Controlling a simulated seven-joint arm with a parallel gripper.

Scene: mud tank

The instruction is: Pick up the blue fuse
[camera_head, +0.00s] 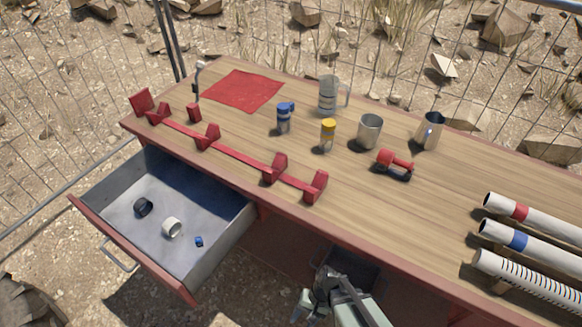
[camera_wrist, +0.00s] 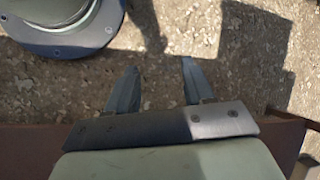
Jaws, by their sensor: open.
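A blue-capped cylinder (camera_head: 284,119) stands upright on the wooden table, towards the back middle. A small blue piece (camera_head: 199,241) lies in the open drawer, near its right front. I cannot tell for sure which of these two is the blue fuse. My gripper (camera_head: 328,275) is low at the front edge of the table, right of the drawer and well apart from both. In the wrist view my gripper (camera_wrist: 158,68) has its two fingers spread, with only gravelly ground between them.
The open drawer (camera_head: 105,233) holds a dark ring and a white ring. A red rack (camera_head: 240,154) runs along the table's left front. A yellow-capped cylinder (camera_head: 328,133), metal cups, a clear jug (camera_head: 328,95) and a red tool (camera_head: 394,164) stand nearby. Striped tubes lie at right.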

